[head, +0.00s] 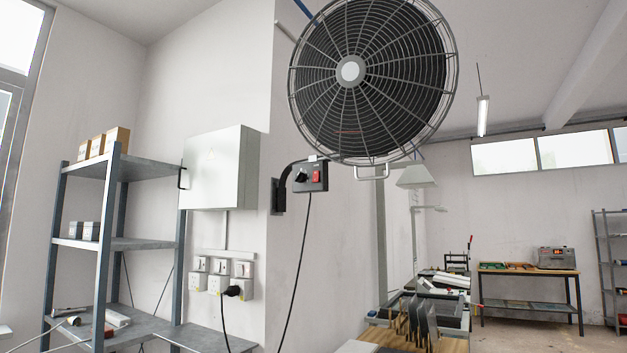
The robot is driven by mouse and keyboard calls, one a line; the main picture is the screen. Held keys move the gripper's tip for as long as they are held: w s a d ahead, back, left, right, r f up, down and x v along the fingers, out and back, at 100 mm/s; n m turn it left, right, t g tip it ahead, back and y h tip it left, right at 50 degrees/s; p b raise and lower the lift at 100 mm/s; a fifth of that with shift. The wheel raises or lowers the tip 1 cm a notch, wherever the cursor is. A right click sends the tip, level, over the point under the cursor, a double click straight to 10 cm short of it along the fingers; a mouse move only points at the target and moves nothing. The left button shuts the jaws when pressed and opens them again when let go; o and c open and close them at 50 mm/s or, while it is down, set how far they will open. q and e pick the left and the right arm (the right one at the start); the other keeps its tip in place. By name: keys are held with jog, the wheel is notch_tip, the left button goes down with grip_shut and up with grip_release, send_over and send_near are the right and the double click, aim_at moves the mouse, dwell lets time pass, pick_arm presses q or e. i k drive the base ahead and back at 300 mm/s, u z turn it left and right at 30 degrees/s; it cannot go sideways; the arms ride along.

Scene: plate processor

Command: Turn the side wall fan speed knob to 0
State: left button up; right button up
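The wall fan (425,75) is a large round fan with a wire guard and a pale hub, at the top middle of the head view. Below it, a black control box (311,177) sits on a bracket at the wall corner. The box carries a dark round speed knob (301,175) on the left and a red switch (317,176) on the right. The knob's setting is too small to read. Neither of my grippers shows in the head view.
A metal shelf rack (103,215) stands at the left, beside a grey electrical cabinet (219,168) and wall sockets with a black plug (232,291). A cable hangs from the control box. A workbench with upright plates (421,322) is below right.

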aim_at(300, 176)
jog(key=z, duration=0.4)
jog(key=k, duration=0.45)
jog(key=u, duration=0.2)
jog(key=i, duration=1.5)
jog(key=z, duration=0.85)
